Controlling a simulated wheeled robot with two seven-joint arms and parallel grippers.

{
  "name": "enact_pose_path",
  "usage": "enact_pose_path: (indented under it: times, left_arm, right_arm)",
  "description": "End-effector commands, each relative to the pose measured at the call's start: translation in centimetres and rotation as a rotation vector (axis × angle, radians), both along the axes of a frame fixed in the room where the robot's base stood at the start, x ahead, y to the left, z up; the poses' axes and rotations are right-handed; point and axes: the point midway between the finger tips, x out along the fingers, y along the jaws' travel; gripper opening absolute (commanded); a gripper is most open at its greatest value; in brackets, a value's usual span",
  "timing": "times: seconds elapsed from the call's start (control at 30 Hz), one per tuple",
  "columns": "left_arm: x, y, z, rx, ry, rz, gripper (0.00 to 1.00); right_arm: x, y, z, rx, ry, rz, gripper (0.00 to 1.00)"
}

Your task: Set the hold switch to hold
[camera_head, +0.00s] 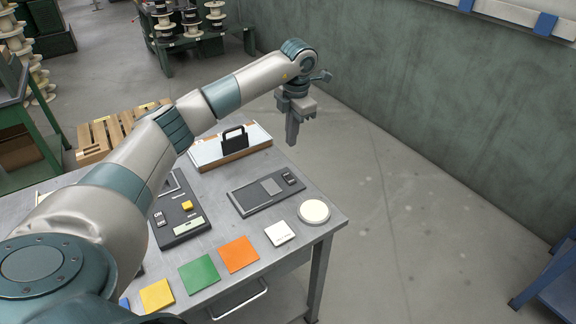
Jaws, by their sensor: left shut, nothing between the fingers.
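My left gripper (292,140) hangs shut and empty, pointing down, past the table's far right edge. It is apart from everything on the table. A dark device (180,225) with a yellow button (187,206) and small white-marked controls lies left of centre, partly behind my left arm. A flat grey device (250,203) with small dark controls (289,178) at its right end lies nearer the right edge. The labels are too small to read, so I cannot tell which control is the hold switch or how it is set. My right gripper is not in view.
A white clipboard-like tray (206,148) with a black handle (234,137) lies at the table's back. Yellow, green and orange squares (239,254), a white square (279,233) and a round white disc (314,211) lie along the front. Open floor lies right of the table (333,222).

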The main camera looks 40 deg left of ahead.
Motion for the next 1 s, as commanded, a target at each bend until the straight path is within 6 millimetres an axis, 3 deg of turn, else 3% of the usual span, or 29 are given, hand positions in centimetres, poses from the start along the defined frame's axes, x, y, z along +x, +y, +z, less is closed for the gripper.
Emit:
enact_pose_path:
  times: [0.03,0.23,0.73,1.0]
  left_arm:
    - [0.1,0.1,-0.5,0.009,-0.006,0.0,0.0]
    - [0.1,0.2,-0.2,0.028,-0.015,0.001,0.0]
    - [0.1,0.3,-0.1,0.03,-0.014,0.001,0.0]
    - [0.1,0.6,-2.3,0.03,-0.011,0.001,0.0]
  right_arm:
    - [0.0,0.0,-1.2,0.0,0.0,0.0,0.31]
    - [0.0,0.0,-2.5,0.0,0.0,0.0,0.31]
    - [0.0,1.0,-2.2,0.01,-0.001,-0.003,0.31]
    - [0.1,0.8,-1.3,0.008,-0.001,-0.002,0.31]
